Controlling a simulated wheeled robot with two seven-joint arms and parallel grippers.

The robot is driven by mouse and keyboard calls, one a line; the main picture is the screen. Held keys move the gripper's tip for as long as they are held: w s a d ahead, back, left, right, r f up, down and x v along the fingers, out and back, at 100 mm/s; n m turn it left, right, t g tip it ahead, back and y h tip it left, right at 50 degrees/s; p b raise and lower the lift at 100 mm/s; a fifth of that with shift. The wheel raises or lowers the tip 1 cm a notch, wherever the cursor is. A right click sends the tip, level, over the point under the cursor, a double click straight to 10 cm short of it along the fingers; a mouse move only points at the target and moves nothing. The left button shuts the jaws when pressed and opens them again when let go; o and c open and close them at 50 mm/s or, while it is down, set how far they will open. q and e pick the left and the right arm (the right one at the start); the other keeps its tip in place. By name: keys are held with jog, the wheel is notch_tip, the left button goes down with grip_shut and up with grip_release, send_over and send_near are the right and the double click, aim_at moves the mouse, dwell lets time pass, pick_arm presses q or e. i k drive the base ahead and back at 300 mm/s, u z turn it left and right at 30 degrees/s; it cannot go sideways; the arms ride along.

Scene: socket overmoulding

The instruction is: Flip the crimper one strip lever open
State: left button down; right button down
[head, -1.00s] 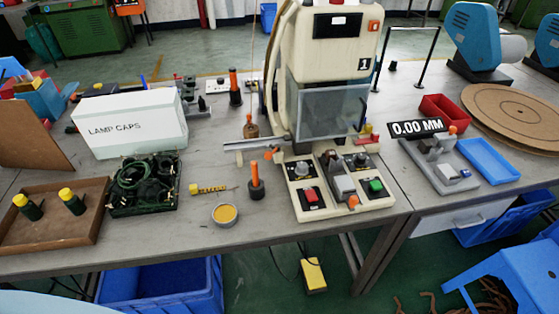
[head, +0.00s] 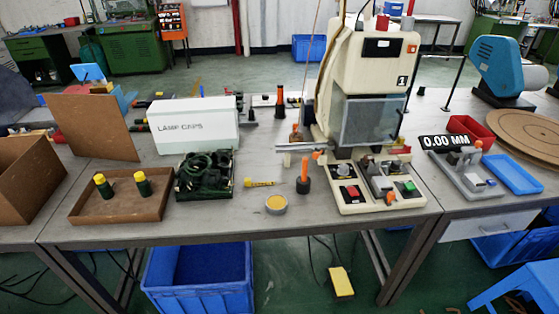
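The cream crimper marked 1 (head: 385,75) stands on the table right of centre, with a clear guard (head: 368,121) across its front. A small orange-tipped lever (head: 317,154) shows at its left side, by a flat grey bar (head: 300,147). Another orange tip (head: 391,198) is at the front of its control base (head: 355,206), which carries a red button (head: 349,191) and a green button (head: 409,187). I cannot tell for certain which orange tip is the strip lever, or its position. Neither of my grippers is in view.
An orange-handled tool (head: 304,174) and a round yellow-topped tin (head: 276,204) stand left of the base. A black crate of cables (head: 204,190), brown tray (head: 120,207) and white lamp caps box (head: 194,128) lie farther left. A gauge (head: 465,170) stands right.

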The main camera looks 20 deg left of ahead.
aim_at(316, 155)
jog(key=u, duration=0.9)
jog(key=i, duration=0.35)
